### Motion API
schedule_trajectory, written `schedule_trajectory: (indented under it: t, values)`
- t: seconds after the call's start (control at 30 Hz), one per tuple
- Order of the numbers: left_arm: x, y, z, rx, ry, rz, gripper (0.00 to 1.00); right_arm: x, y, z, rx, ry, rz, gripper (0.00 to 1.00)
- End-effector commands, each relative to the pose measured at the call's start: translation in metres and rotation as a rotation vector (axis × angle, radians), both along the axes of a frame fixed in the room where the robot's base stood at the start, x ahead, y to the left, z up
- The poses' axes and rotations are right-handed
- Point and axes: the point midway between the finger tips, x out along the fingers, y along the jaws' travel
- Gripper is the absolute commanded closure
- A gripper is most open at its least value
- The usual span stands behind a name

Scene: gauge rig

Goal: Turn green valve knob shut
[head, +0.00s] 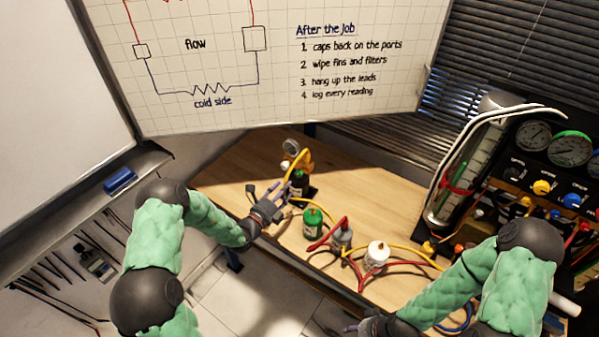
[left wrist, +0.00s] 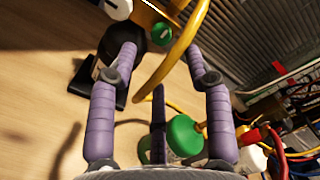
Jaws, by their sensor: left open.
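The green valve knob (left wrist: 161,34) shows in the left wrist view, on a brass fitting above a dark canister, with a yellow hose curving past it. In the head view my left gripper (head: 280,190) is just left of the black canister. My right gripper (head: 366,327) is low at the bottom edge, its fingers barely visible.
A gauge panel (head: 550,165) is at the right. The bench's left part is clear.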

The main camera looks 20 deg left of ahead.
Motion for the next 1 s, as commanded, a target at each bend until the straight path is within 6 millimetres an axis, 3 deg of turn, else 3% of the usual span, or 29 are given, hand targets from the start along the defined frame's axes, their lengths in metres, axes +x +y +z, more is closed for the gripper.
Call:
schedule_trajectory:
  t: [0.3, 0.5, 0.93, 1.0]
  values:
    - [0.054, -0.019, 0.000, 0.000, -0.002, -0.003, 0.49, 0.000, 0.000, -0.005, 0.000, -0.001, 0.000, 0.44]
    - [0.076, -0.026, -0.001, 0.001, 0.000, -0.003, 0.49, 0.000, 0.000, -0.007, 0.000, -0.001, 0.000, 0.44]
    - [0.085, -0.029, 0.000, 0.000, 0.000, -0.002, 0.49, 0.000, 0.000, -0.007, 0.000, -0.001, 0.000, 0.44]
    - [0.085, -0.029, 0.000, 0.000, 0.000, -0.002, 0.66, 0.000, 0.000, -0.007, 0.000, -0.001, 0.000, 0.44]
